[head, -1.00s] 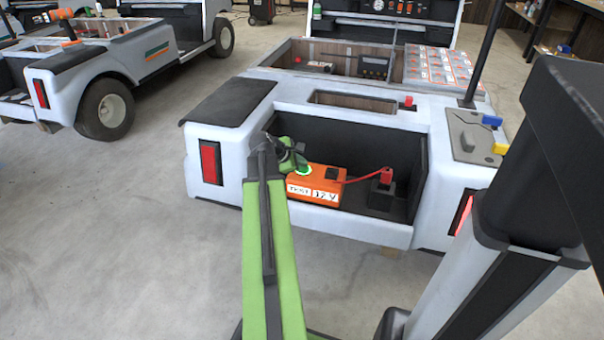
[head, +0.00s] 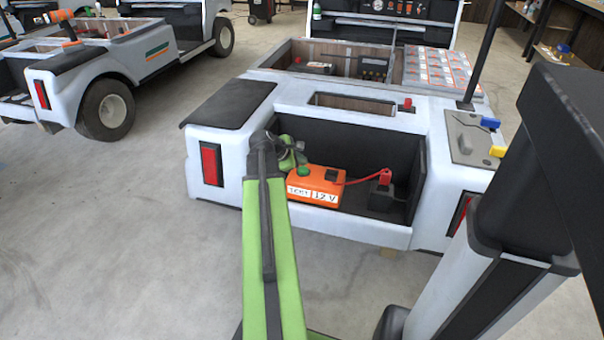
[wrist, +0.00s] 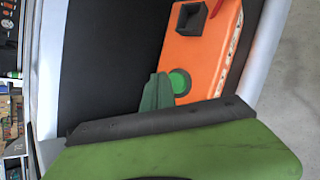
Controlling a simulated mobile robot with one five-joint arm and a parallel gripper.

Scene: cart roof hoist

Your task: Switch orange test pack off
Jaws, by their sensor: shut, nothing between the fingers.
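The orange test pack (head: 322,180), marked "12 V", sits in the open rear bay of the white cart (head: 330,232). Its round green button (head: 303,171) is on top near the left end and looks unlit. In the wrist view the green button (wrist: 180,82) shows on the orange pack (wrist: 207,55), beside my gripper's fingertips. My gripper (wrist: 157,90) is shut and empty, and its tips are close to the button; I cannot tell whether they touch it. In the head view my gripper (head: 294,157) is just behind and left of the button, partly hidden by my arm.
A red cable (head: 362,180) runs from the pack to a black block with a red plug (head: 384,178) at right. The bay walls surround the pack. A panel with blue and yellow levers (head: 470,140) is at right. Another cart (head: 110,60) stands at left.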

